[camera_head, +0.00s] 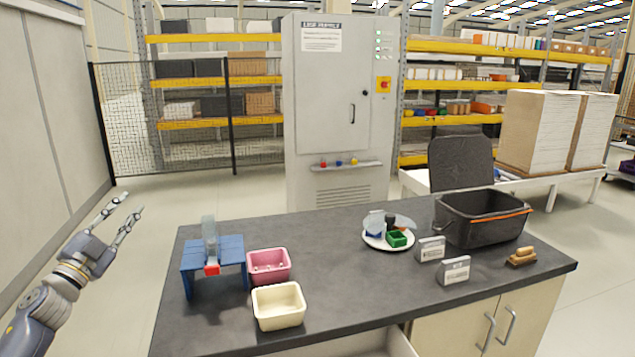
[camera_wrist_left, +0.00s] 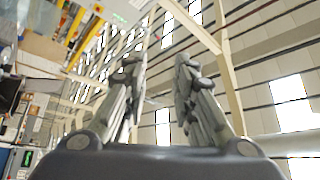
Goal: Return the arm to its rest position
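My left gripper (camera_head: 128,213) is at the left of the head view, beside the table's left edge and above the floor. Its two fingers are spread apart with nothing between them. The left wrist view also shows the two fingers (camera_wrist_left: 158,95) apart and empty, with the roof and windows behind them. My left arm (camera_head: 52,305) comes in from the lower left, clear of the table. My right gripper is in neither view.
The dark table (camera_head: 340,285) bears a blue stand (camera_head: 228,250), a pink bin (camera_head: 268,266), a cream bin (camera_head: 278,306), a white plate (camera_head: 377,243) with small parts, a black crate (camera_head: 470,228), two labelled boxes and a wooden-handled brush (camera_head: 521,256). A grey cabinet (camera_head: 320,100) stands behind.

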